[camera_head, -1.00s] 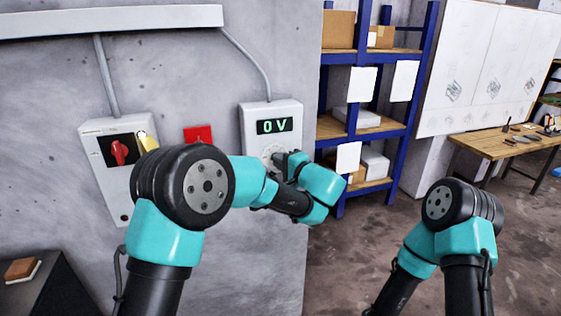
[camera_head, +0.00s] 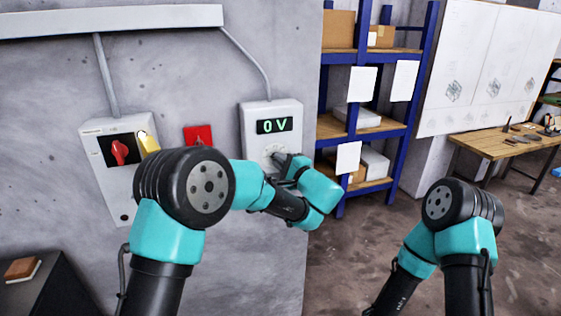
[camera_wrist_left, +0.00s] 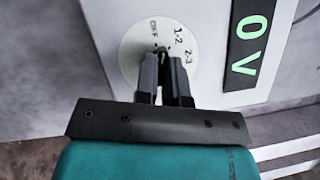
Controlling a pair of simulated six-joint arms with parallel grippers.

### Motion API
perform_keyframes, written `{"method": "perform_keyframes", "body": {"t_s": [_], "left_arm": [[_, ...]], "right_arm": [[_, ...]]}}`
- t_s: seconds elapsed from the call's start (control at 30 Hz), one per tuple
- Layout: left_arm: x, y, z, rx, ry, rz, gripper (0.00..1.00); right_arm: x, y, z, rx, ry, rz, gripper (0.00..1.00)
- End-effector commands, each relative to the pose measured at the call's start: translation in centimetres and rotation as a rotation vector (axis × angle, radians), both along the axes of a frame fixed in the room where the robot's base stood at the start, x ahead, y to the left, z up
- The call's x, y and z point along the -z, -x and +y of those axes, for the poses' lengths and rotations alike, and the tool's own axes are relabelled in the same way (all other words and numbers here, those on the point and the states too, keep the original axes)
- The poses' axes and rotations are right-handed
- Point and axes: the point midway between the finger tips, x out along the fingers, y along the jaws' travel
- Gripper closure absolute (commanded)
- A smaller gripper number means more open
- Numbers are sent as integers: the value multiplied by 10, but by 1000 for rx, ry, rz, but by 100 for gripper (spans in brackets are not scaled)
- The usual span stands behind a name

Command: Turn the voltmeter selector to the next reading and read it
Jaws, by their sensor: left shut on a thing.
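The voltmeter (camera_head: 252,142) is a pale box on the grey wall. Its green display (camera_head: 275,126) reads 0 V. It also shows turned on its side in the left wrist view (camera_wrist_left: 250,40). Below the display is a round white selector dial (camera_head: 271,149), with the marks OFF, 1-2 and 2-3 legible in the left wrist view (camera_wrist_left: 130,52). My left gripper (camera_wrist_left: 164,62) is at the dial, its fingers shut on the selector knob, which they mostly hide. In the head view the left gripper (camera_head: 281,161) is partly hidden by its own wrist.
Left of the voltmeter, a switch box (camera_head: 128,190) carries a red rotary handle (camera_head: 120,152) and a yellow item (camera_head: 148,142). A red plate (camera_head: 198,134) is between them. Blue shelving (camera_head: 325,98) and a wooden workbench (camera_head: 490,146) stand to the right.

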Motion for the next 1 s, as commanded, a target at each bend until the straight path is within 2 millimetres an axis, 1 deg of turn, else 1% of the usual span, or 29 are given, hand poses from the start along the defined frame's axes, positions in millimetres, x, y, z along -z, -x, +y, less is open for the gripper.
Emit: {"method": "perform_keyframes", "body": {"t_s": [0.3, 0.5, 0.7, 1.0], "left_arm": [[2, 0, 1, 0, -254, 83, 100], [3, 1, 1, -1, -371, 121, 100], [3, 0, 2, 1, -434, 141, 100], [3, 0, 1, 1, -451, 146, 100]], "right_arm": [[0, 0, 0, 0, 0, 0, 57], [0, 0, 0, 0, 0, 0, 57], [0, 0, 0, 0, 0, 0, 57], [0, 0, 0, 0, 0, 0, 57]]}}
